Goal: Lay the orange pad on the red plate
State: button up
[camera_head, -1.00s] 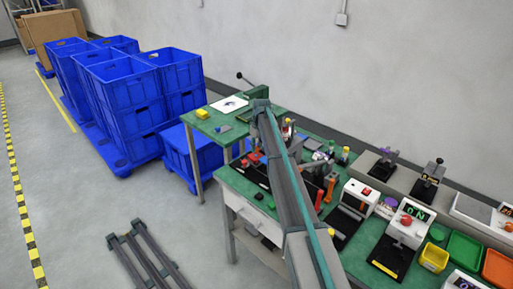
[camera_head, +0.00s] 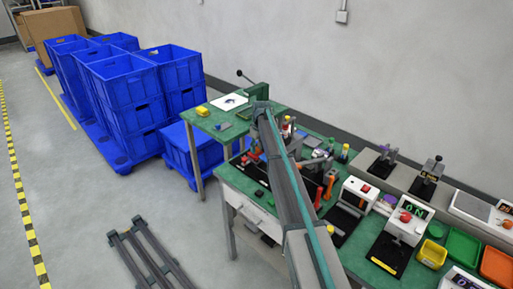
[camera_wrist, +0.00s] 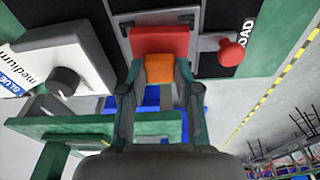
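The orange pad (camera_wrist: 159,69) is between the two fingertips of my gripper (camera_wrist: 159,75) in the wrist view, and the fingers appear closed on its sides. The red plate (camera_wrist: 160,40) shows directly beyond the pad and overlaps its upper edge in the picture. I cannot tell whether pad and plate touch. In the head view my arm hides the gripper, the pad and the plate.
A red knob (camera_wrist: 232,54) sits right of the plate on the black panel. A white box with a dark dial (camera_wrist: 64,80) stands at left. In the head view, the green bench (camera_head: 357,263) is crowded with devices, and stacked blue crates (camera_head: 130,95) stand left.

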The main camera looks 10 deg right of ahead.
jog(key=o, duration=0.3)
jog(key=shift+s+f, duration=0.25)
jog(key=shift+f, duration=0.2)
jog(key=shift+o, duration=0.2)
jog(key=shift+r, duration=0.8)
notch_tip(320, 180, up, 12)
jog(key=s+d+b, duration=0.1)
jog(key=b, duration=0.1)
jog(key=shift+f, duration=0.15)
